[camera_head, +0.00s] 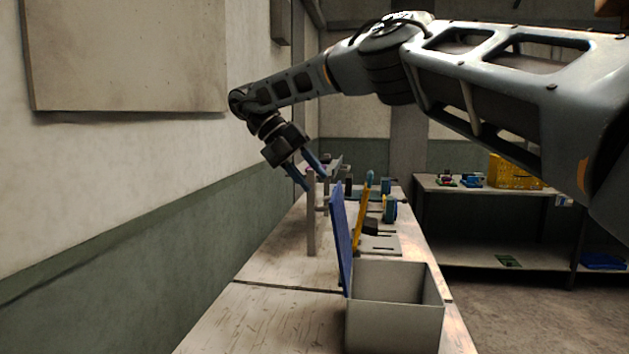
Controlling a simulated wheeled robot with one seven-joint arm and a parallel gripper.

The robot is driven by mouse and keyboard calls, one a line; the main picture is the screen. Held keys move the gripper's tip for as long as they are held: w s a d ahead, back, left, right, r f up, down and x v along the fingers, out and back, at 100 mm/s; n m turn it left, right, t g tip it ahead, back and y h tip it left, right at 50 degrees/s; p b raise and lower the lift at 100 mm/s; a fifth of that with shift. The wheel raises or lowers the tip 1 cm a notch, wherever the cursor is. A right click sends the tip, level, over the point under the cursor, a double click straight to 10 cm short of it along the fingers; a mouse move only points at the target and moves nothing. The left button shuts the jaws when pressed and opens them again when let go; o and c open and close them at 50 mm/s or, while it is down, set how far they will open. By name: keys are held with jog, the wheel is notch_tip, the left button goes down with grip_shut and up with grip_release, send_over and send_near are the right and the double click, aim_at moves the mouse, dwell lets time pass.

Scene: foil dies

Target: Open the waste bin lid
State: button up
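The waste bin (394,325) is a light grey, open-topped box on the near part of the bench. Its blue lid (341,240) stands nearly upright along the bin's left side, leaning slightly left, so the bin's inside shows. My gripper (316,183) is above and beyond the lid, to its upper left in the picture, pointing down. Its two blue fingers are spread apart with nothing visible between them. It looks clear of the lid, though the depth gap is hard to judge.
A grey upright post (311,220) stands just below my fingers. Behind the lid are a yellow part (361,215), blue round parts (391,209) and other fixtures. The wooden bench (270,315) is bare at front left, with a wall alongside. A shelf (480,257) with a yellow crate (513,172) stands at right.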

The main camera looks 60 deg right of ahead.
jog(key=shift+c, duration=0.2)
jog(key=shift+a+n, duration=0.1)
jog(key=shift+n, duration=0.2)
jog(key=c, duration=0.3)
jog(key=n, duration=0.2)
jog(key=shift+w+a+r+n, duration=0.1)
jog(key=shift+w+a+n, duration=0.2)
jog(key=shift+n, duration=0.1)
jog(key=c, duration=0.3)
jog(key=shift+w+a+r+n+t, duration=0.15)
jog(key=shift+n+t, duration=0.15)
jog(key=shift+n, duration=0.5)
grip_shut()
jog(key=w+a+r+n+t+p, duration=0.1)
jog(key=w+a+r+n+t, duration=0.15)
jog(key=n, duration=1.35)
jog(key=w+a+r+n+t, duration=0.1)
jog(key=w+a+r+n, duration=0.2)
jog(key=n, duration=1.4)
jog(key=s+r+p+x, duration=0.1)
jog(key=s+p+x, duration=0.1)
jog(key=x, duration=1)
jog(key=shift+s+d+f+y+p, duration=0.2)
jog(key=shift+s+f+y+p, duration=0.15)
jog(key=shift+s, duration=0.2)
